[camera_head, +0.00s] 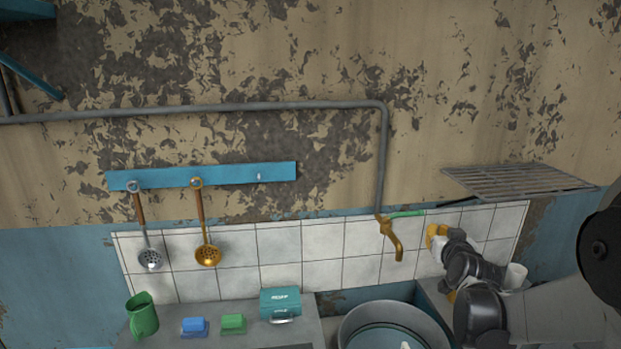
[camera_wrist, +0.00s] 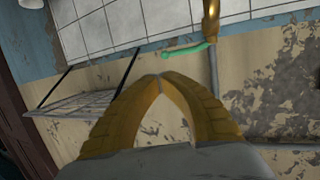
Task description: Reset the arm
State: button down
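My gripper (camera_head: 436,236) has yellow fingers and is at the right in the head view, just right of the brass tap (camera_head: 390,238) with its green handle (camera_head: 407,214). In the wrist view my gripper (camera_wrist: 160,77) shows its two fingertips meeting, with nothing between them. The picture there is upside down, and the green handle (camera_wrist: 187,51) appears beyond the fingertips. My arm reaches in from the right edge and hides part of the counter.
A wire rack (camera_head: 520,181) juts from the wall above my arm. A large metal basin (camera_head: 395,318) is below the tap.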

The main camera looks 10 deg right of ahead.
jog(key=s+a+f+n+g+y+b, duration=0.2)
jog(key=s+a+g+y+b, duration=0.1)
jog(key=s+a, duration=0.95)
jog(key=s+a+f+g+b, duration=0.1)
jog(key=s+a+f, duration=0.2)
jog(key=s, duration=0.3)
jog(key=s+a+f+g+b, duration=0.1)
jog(key=s+a+f+g, duration=0.1)
jog(key=s, duration=0.4)
jog(key=s+a+f+n+g+y+b, duration=0.1)
jog(key=s+a+f, duration=0.3)
jog(key=s, duration=0.2)
jog(key=shift+s+a+g, duration=0.3)
jog(key=shift+g, duration=0.1)
jog(key=shift+f, duration=0.1)
